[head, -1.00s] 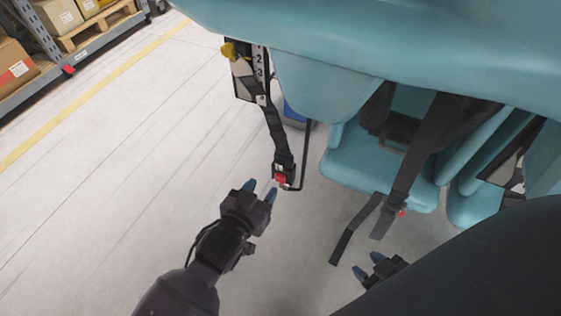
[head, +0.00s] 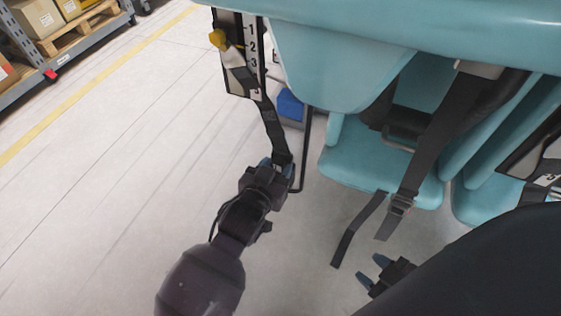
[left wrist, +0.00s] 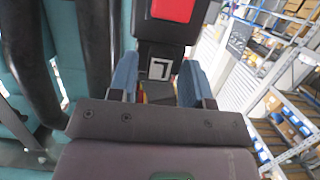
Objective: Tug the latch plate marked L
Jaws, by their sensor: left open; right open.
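The latch plate (left wrist: 160,68) shows in the left wrist view as a dark and silver piece whose light mark looks like an upside-down L. It meets a black buckle (left wrist: 158,30) with a red button (left wrist: 172,9). My left gripper (left wrist: 158,80) is open, with one blue finger on either side of the plate; contact cannot be told. In the head view my left gripper (head: 279,164) is at the lower end of a hanging black strap (head: 272,128) and hides the buckle there. My right gripper (head: 370,270) is open and empty at the lower right.
A teal seat (head: 380,170) with black straps (head: 425,150) is to the right. A numbered panel (head: 240,60) with a yellow knob (head: 218,39) hangs above the strap. A thin black bar (head: 304,150) runs just right of my left gripper. The floor at left is clear.

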